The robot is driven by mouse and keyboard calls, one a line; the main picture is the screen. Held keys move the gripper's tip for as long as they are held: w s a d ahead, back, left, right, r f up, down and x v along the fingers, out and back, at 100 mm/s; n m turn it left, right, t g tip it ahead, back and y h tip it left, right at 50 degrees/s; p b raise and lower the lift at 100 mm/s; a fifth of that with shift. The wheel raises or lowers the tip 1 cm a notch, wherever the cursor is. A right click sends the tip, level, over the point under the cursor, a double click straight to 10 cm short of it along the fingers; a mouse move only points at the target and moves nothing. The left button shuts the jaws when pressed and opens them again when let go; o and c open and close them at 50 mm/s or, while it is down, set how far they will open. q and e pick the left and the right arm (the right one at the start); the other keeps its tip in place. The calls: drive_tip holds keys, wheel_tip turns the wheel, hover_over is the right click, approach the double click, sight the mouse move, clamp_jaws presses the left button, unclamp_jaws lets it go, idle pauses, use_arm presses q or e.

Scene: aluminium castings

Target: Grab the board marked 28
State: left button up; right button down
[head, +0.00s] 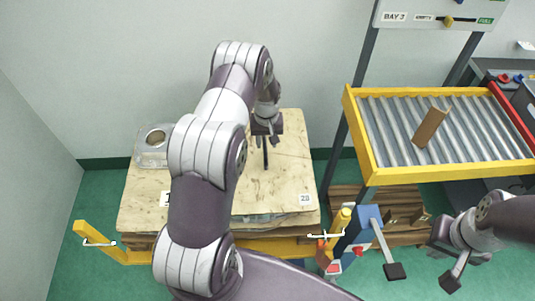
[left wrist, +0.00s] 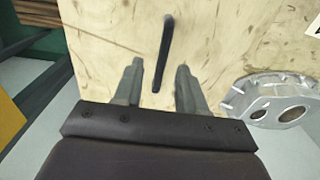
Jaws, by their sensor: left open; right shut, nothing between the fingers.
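The pale wooden board marked 28 (head: 292,150) lies flat on a low stack, its white label at the front right corner. Its surface also shows in the left wrist view (left wrist: 215,35). A thin dark bar or slot (left wrist: 164,52) runs on the board; I cannot tell which. My left gripper (head: 266,138) is over the board's back part, pointing down. In the left wrist view its fingers (left wrist: 156,88) are open, either side of the dark bar's near end, with nothing held. My right gripper (head: 450,268) is shut and empty at the lower right, away from the board.
An aluminium casting (head: 152,158) stands at the back left of the stack. My left arm hides the middle, including part of another label (head: 165,199). A yellow-framed roller conveyor (head: 370,158) with a brown block (head: 430,127) stands at right. A yellow rail (head: 98,243) runs along the front.

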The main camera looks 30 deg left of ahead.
sight(265, 147)
use_arm(q)
drive_tip(key=f, duration=0.1)
drive_tip(key=w+f+p, duration=0.1)
drive_tip(key=f, duration=0.1)
drive_tip(key=a+f, duration=0.1)
drive_tip(key=f, duration=0.1)
drive_tip(key=shift+w+a+f+p, duration=0.1)
drive_tip(key=shift+w+p, duration=0.1)
drive_tip(key=shift+p, duration=0.15)
drive_tip(key=shift+s+f, duration=0.1)
drive_tip(key=shift+f, duration=0.25)
drive_tip(key=shift+s+d, duration=0.15)
drive_tip(key=shift+d, duration=0.05)
drive_tip(key=shift+a+f, duration=0.15)
drive_tip(key=shift+a, duration=0.05)
drive_tip(key=shift+f, duration=0.1)
clamp_jaws()
use_arm(e)
drive_tip(key=shift+w+a+r, duration=0.5)
drive_tip(key=shift+w+r, duration=0.2)
drive_tip(key=shift+r, duration=0.05)
